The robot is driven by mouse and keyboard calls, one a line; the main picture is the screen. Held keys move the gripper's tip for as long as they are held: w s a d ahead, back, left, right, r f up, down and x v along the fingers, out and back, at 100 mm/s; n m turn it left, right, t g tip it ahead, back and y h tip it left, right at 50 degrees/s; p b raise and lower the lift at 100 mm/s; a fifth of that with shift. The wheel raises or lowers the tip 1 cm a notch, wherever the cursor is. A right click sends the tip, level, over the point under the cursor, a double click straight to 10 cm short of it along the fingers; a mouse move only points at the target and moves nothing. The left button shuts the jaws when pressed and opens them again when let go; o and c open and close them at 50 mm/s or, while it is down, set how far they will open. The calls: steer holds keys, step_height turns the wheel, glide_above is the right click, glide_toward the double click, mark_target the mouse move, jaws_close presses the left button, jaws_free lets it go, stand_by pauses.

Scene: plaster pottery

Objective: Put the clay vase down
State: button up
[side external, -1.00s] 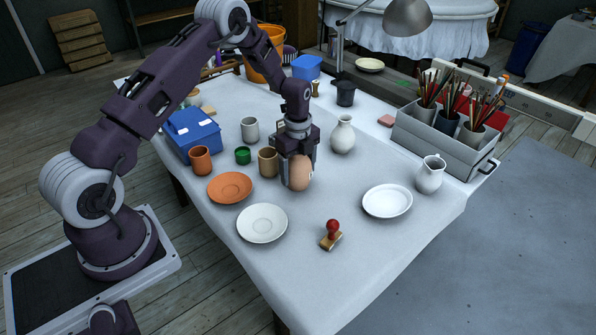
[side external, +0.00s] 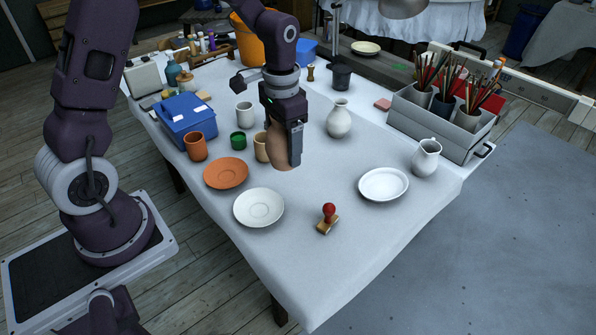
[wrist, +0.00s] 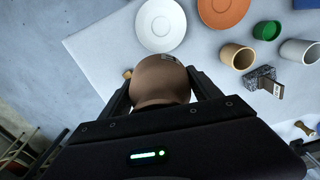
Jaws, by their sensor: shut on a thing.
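The clay vase (side external: 281,158) is brown and rounded. My gripper (side external: 284,148) is shut on it, over the middle of the white-covered table (side external: 330,270). One finger covers the vase's right side in the side view, and its upper part is partly hidden. In the wrist view the vase (wrist: 160,80) sits between the two fingers of my gripper (wrist: 160,95). I cannot tell for certain whether its base touches the cloth.
Close by stand a tan cup (side external: 261,147), a terracotta saucer (side external: 226,173), a white saucer (side external: 258,208) and a white vase (side external: 340,120). A red-knobbed stamp (side external: 328,218) and white plate (side external: 384,185) lie nearer the front right. Cloth between vase and plate is bare.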

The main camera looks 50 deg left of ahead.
steer(key=shift+s+d+r+n, duration=0.15)
steer(key=shift+s+d+n, duration=0.15)
steer(key=shift+s+n, duration=0.45)
steer(key=w+a+f+n, duration=0.5)
steer(key=w+a, duration=0.4)
steer(key=w, duration=0.2)
glide_above(294, 171)
step_height(294, 171, down, 10)
steer(key=shift+f, duration=0.15)
steer(key=o, duration=1.7)
steer(key=shift+f, duration=0.15)
steer(key=shift+o, duration=0.2)
